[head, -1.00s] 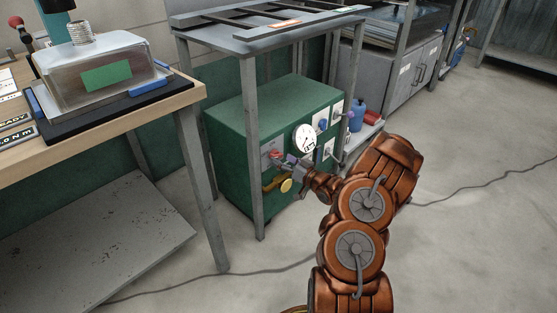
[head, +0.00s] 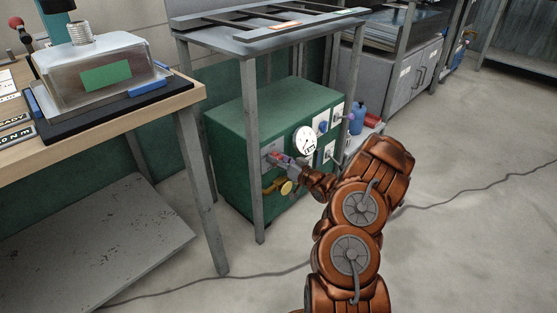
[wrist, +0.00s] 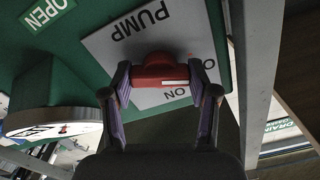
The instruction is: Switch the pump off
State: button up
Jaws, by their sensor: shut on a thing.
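The pump switch is a red knob (wrist: 160,72) on a light grey plate (wrist: 105,45) marked PUMP, seen upside down in the wrist view. The word ON and part of another label starting with O show beside the knob. A white line on the knob points to the right in that view. My gripper (wrist: 160,82) is shut on the knob, one finger on each side.
A round gauge (head: 306,140) and a yellow handle (head: 286,187) are close to my gripper. Grey frame legs (head: 252,150) stand in front of the box. A wooden bench (head: 150,115) is at the left. The floor at the right is clear except for a cable.

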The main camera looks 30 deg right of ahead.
jog(key=c, duration=0.4)
jog(key=n+p, duration=0.2)
jog(key=shift+r+n+p, duration=0.2)
jog(key=shift+n+p, duration=0.1)
jog(key=shift+p, duration=0.1)
jog(key=shift+c, duration=0.2)
jog(key=shift+f+n+p, duration=0.2)
jog(key=shift+n+p, duration=0.3)
jog(key=shift+n, duration=0.5)
jog(key=o, duration=1.2)
jog(key=shift+c, duration=0.2)
jog(key=shift+s+d, duration=0.1)
jog(key=shift+s, duration=0.05)
jog(key=v, duration=1.1)
jog(key=shift+s, duration=0.4)
